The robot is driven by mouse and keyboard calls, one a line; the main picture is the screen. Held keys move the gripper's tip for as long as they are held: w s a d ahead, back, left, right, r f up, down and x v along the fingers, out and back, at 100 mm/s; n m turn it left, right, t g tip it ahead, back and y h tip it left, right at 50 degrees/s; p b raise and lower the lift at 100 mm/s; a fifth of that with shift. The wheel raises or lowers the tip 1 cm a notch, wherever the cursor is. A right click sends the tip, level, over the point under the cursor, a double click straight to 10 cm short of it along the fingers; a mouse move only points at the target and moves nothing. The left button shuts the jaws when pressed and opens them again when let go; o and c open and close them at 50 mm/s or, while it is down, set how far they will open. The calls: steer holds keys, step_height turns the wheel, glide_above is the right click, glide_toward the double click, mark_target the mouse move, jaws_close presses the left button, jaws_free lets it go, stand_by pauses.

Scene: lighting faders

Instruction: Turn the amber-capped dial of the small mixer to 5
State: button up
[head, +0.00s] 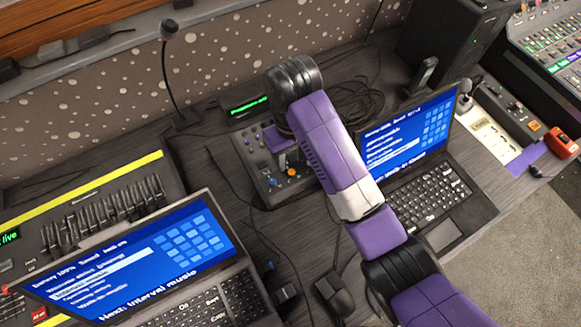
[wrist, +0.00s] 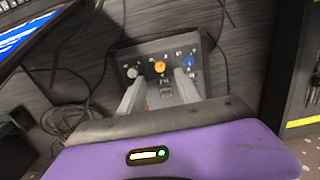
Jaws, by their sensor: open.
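The small mixer (head: 258,188) is a dark box on the desk, partly hidden by my arm in the head view. Its amber-capped dial (head: 292,172) shows near the mixer's front edge. In the wrist view, the amber-capped dial (wrist: 159,66) sits between a white-capped dial (wrist: 132,72) and a blue-capped dial (wrist: 188,61) on the mixer panel (wrist: 146,54). My gripper (wrist: 158,78) is open. Its two pale fingers point toward the panel, with the amber dial in line with the gap, seemingly just beyond the tips. Contact cannot be told. The dial's pointer and scale are too small to read.
A laptop (head: 428,190) stands right of the mixer and another laptop (head: 185,255) at the lower left. A fader desk (head: 110,205) lies left. A gooseneck microphone (head: 168,75) and coiled cables (head: 355,100) are behind. A mouse (head: 334,293) lies in front.

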mark_target(292, 171)
step_height(292, 171, down, 7)
steer(key=shift+r, duration=0.15)
jaws_close()
